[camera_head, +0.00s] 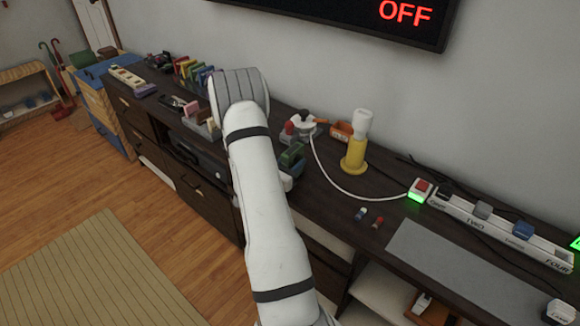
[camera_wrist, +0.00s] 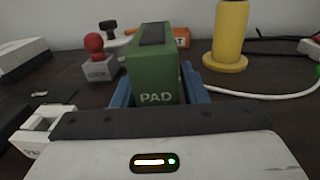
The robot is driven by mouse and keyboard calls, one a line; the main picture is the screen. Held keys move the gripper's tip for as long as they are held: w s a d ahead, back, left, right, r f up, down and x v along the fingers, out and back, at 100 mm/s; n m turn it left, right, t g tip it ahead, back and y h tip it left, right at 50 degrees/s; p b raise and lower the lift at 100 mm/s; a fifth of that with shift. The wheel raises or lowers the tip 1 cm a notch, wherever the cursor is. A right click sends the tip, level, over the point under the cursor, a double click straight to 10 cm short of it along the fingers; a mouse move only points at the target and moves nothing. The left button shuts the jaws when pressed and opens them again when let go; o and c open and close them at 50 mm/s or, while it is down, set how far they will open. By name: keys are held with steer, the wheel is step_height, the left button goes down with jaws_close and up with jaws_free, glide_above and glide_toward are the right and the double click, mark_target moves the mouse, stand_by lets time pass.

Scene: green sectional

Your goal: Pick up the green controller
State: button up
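In the head view my arm mostly hides the gripper.
A grey joystick with a red ball (camera_wrist: 95,55) stands left of the controller. A yellow stand (camera_wrist: 230,40) and an orange box (camera_head: 341,131) are behind. A white object (camera_wrist: 42,130) is at near left.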

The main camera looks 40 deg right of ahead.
steer(key=c, duration=0.7)
jaws_close()
steer(key=shift+r, duration=0.1)
